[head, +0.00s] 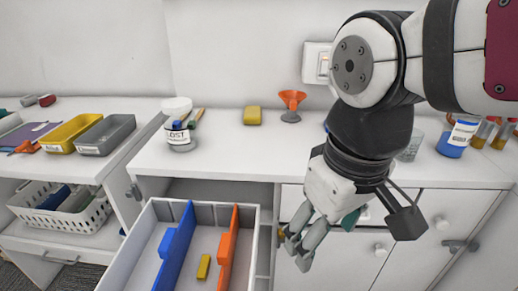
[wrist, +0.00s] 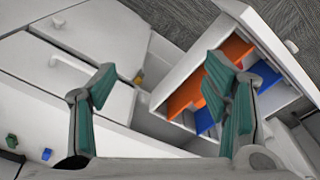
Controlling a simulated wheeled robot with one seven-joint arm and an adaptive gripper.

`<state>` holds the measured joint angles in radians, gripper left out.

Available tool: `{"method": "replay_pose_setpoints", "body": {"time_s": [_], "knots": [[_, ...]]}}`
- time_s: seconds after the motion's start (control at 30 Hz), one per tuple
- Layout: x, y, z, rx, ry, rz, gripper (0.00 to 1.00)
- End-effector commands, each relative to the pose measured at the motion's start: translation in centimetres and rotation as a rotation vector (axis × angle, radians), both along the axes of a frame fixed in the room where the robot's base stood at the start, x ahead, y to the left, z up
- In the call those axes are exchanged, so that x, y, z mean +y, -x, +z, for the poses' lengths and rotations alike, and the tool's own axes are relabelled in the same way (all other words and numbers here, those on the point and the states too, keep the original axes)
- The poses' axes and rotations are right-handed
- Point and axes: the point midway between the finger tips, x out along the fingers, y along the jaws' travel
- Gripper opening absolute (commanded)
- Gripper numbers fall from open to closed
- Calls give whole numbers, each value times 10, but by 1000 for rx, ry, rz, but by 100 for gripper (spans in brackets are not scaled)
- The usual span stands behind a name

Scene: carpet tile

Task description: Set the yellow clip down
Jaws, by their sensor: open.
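A small yellow block-like piece (head: 203,267) lies in the open drawer (head: 130,262), between the blue divider (head: 176,245) and the orange divider (head: 228,248). A second small yellow thing (head: 281,236) shows beside my fingertips in the head view; a yellow thing (wrist: 138,78) also shows between my fingers in the wrist view. I cannot tell which piece is the clip. My gripper (head: 292,238) is open, right of the drawer and in front of the white cabinet. In the wrist view my gripper (wrist: 160,82) has its green-padded fingers wide apart, with no object gripped.
On the counter stand a white-lidded jar (head: 180,135), a yellow block (head: 252,115), an orange funnel (head: 291,105) and a blue-filled bottle (head: 457,138). Yellow (head: 73,133) and grey (head: 105,134) trays are at left. The open drawer juts forward.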

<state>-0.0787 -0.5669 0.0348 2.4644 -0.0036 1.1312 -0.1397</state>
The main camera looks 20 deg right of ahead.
Motion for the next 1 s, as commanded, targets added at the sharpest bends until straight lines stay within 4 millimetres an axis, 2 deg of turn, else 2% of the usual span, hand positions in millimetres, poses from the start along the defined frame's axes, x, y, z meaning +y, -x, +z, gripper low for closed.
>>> {"method": "replay_pose_setpoints", "body": {"time_s": [0.03, 0.1, 0.23, 0.4, 0.67, 0.77, 0.83, 1.0], "knots": [[-7, 14, 1, -13, -10, -61, 69], [-12, 29, 0, -21, -24, -131, 69], [-18, 48, -3, -29, -43, -217, 69], [-19, 55, -5, -31, -51, -253, 69], [-19, 55, -3, -32, -50, -251, 69], [-20, 55, 6, -42, -51, -250, 69], [-20, 55, 19, -60, -52, -249, 69], [-22, 54, 64, -128, -56, -247, 69]]}}
